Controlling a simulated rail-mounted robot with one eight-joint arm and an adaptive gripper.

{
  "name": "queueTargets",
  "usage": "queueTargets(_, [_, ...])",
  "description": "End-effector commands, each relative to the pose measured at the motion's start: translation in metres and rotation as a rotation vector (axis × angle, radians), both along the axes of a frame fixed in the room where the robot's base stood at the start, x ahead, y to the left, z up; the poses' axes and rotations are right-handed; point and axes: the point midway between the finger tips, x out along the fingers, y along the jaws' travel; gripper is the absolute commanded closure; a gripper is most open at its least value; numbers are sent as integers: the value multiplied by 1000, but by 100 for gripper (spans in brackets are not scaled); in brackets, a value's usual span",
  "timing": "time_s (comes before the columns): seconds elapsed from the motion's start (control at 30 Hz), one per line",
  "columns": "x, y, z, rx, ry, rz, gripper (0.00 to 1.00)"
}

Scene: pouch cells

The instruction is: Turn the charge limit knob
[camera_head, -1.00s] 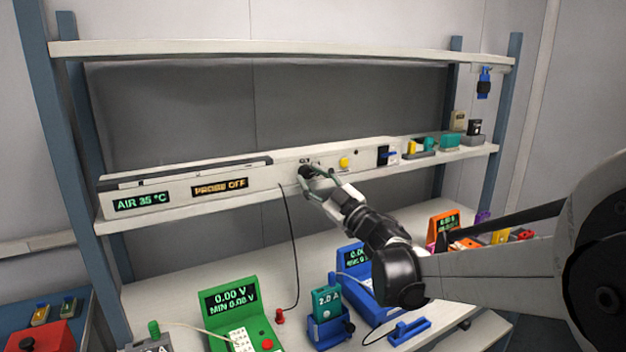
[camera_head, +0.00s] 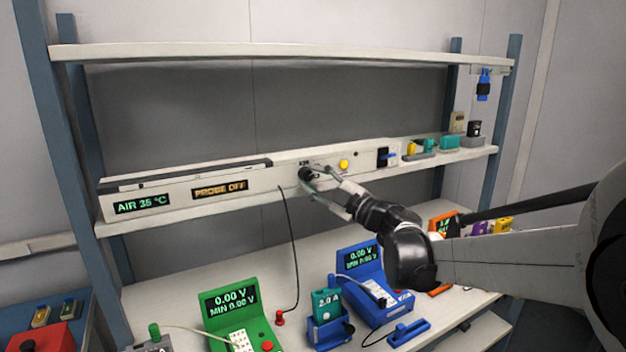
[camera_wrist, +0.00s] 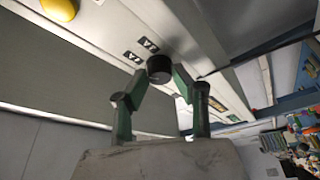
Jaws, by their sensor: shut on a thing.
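The charge limit knob is a black round knob (camera_head: 306,174) on the front of the long pale panel on the shelf. It also shows in the wrist view (camera_wrist: 159,68), between the fingertips. Small dark labels (camera_wrist: 141,50) sit beside it on the panel. My gripper (camera_head: 308,178) reaches the panel from the right, and its green-grey fingers are shut on the knob, one on each side. The fingers and the small picture hide most of the knob's marking, so I cannot read its setting.
A yellow button (camera_head: 344,164) sits on the panel right of the knob. A black cable (camera_head: 290,230) hangs left of my gripper. Below stand a green meter (camera_head: 232,312), a blue meter (camera_head: 362,275) and a teal cell (camera_head: 326,302). Several small items stand at the shelf's right end.

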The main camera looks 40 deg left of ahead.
Motion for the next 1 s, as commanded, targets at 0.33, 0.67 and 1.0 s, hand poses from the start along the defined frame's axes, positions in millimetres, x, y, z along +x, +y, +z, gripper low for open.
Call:
queueTargets(0.33, [0, 0, 0, 1, 2, 0, 60])
queueTargets(0.67, [0, -2, 0, 1, 2, 0, 56])
queueTargets(1.0, [-3, -52, -10, 1, 2, -4, 56])
